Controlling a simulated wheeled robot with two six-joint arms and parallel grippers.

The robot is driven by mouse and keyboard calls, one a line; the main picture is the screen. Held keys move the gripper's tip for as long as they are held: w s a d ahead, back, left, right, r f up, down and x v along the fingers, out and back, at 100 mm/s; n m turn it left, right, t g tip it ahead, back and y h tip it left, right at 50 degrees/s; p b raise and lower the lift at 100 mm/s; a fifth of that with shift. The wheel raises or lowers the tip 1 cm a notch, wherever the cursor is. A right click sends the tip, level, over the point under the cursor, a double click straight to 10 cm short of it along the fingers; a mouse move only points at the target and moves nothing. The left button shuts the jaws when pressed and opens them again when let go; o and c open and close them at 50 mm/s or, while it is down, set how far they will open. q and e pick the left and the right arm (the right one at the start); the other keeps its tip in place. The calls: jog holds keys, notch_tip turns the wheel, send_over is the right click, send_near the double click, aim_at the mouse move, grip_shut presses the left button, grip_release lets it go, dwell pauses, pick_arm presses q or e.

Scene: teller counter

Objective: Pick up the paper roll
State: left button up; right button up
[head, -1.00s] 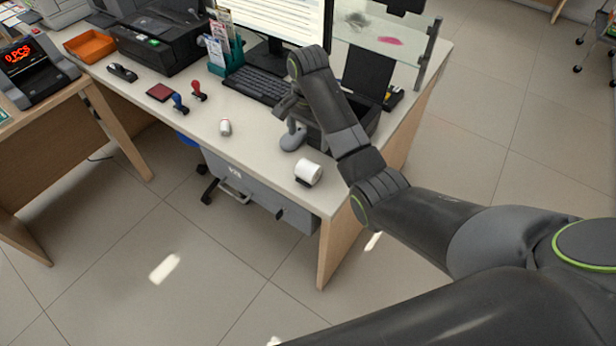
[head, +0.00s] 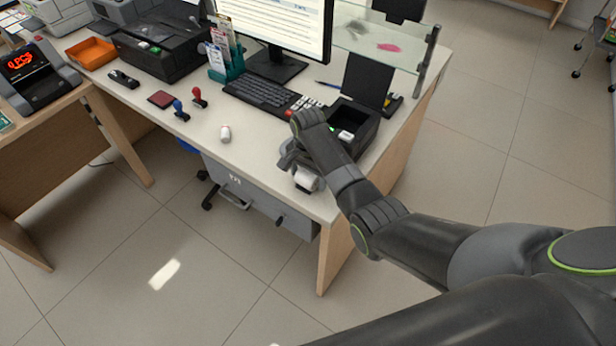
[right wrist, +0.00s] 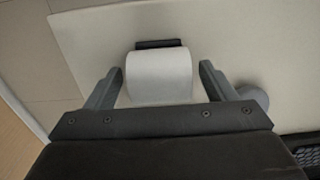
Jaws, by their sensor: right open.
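The white paper roll (head: 306,181) lies near the front right edge of the counter, partly hidden by my right gripper in the head view. In the right wrist view the paper roll (right wrist: 160,76) shows between my two fingers, with a dark piece just beyond its far end. My right gripper (head: 296,172) is open, with a finger on either side of the roll. In the right wrist view the gripper (right wrist: 159,82) has a visible gap between each finger and the roll. My left gripper is not in view.
A dark printer-like box (head: 357,125) is behind my right arm. A keyboard (head: 258,90) and two stamps lie farther back. The counter's front edge is close to the roll.

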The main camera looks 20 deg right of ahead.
jog(key=c, duration=1.1)
